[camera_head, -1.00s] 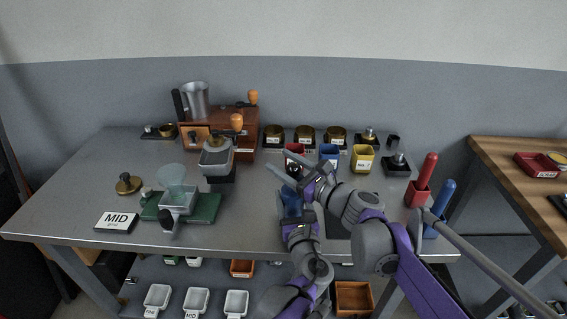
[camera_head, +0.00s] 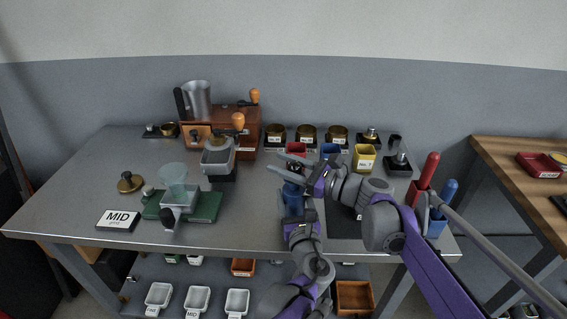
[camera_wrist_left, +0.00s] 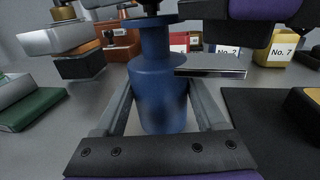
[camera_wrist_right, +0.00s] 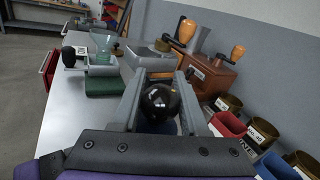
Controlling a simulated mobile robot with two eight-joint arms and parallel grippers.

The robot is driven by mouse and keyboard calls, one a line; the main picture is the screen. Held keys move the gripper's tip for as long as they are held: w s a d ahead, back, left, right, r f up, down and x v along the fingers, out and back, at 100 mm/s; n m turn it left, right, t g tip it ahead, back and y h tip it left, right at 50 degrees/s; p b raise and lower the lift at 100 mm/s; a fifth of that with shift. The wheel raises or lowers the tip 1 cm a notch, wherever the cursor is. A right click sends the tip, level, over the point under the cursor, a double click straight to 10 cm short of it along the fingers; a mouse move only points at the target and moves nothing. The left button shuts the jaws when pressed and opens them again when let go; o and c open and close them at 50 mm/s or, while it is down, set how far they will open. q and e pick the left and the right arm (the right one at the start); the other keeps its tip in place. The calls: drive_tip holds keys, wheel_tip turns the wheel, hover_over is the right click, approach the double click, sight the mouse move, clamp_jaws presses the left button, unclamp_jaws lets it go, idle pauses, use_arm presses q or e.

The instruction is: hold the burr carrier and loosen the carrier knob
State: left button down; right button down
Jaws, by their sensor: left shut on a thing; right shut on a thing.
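The burr carrier (camera_wrist_left: 158,88) is a blue upright cylinder with a narrower neck; in the head view it (camera_head: 292,200) stands near the table's front middle. My left gripper (camera_wrist_left: 158,112) is shut on its body, one finger on each side. The carrier knob is a glossy black ball (camera_wrist_right: 160,101) on top of the carrier. My right gripper (camera_wrist_right: 160,92) is shut on the knob from above and the side. In the head view the right gripper (camera_head: 290,162) covers the knob.
Brown grinders (camera_head: 235,135) stand behind. Red, blue and yellow (camera_head: 364,157) cups line the back. A dark mat (camera_head: 346,225) lies right of the carrier.

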drive_tip(key=shift+c, duration=2.2)
unclamp_jaws()
drive_tip(key=v, duration=1.2)
